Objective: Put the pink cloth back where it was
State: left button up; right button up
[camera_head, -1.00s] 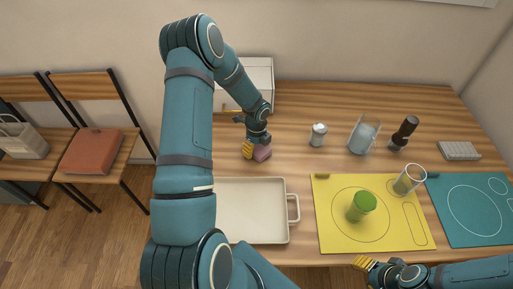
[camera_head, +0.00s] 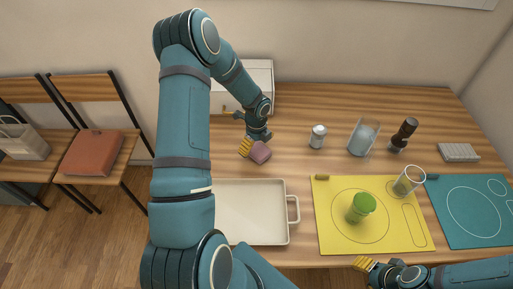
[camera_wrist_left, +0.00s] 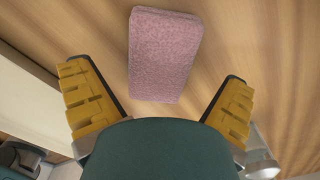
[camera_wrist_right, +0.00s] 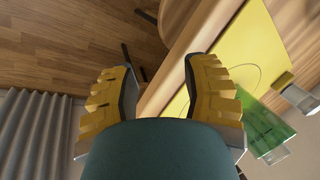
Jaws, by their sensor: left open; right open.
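The pink cloth (camera_head: 260,152) is a small folded block lying on the wooden table, behind the white tray. In the left wrist view the cloth (camera_wrist_left: 164,55) lies flat just beyond the fingertips, between their lines and not gripped. My left gripper (camera_head: 247,146) is open beside the cloth; its yellow fingers show apart in the left wrist view (camera_wrist_left: 158,95). My right gripper (camera_head: 364,264) is open and empty at the table's front edge, near the yellow mat; its fingers also show in the right wrist view (camera_wrist_right: 158,70).
A white tray (camera_head: 288,232) with a side handle stands at the front left. Behind stand a shaker (camera_head: 318,137), a glass jar (camera_head: 363,137) and a dark grinder (camera_head: 404,134). A white box (camera_head: 262,75) is at the back.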

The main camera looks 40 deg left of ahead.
aim_at(256, 148)
pick_arm(q)
notch_tip(256, 148, up, 10)
jog(key=p, duration=0.1)
jog(key=shift+f, duration=0.15)
dwell(0.5)
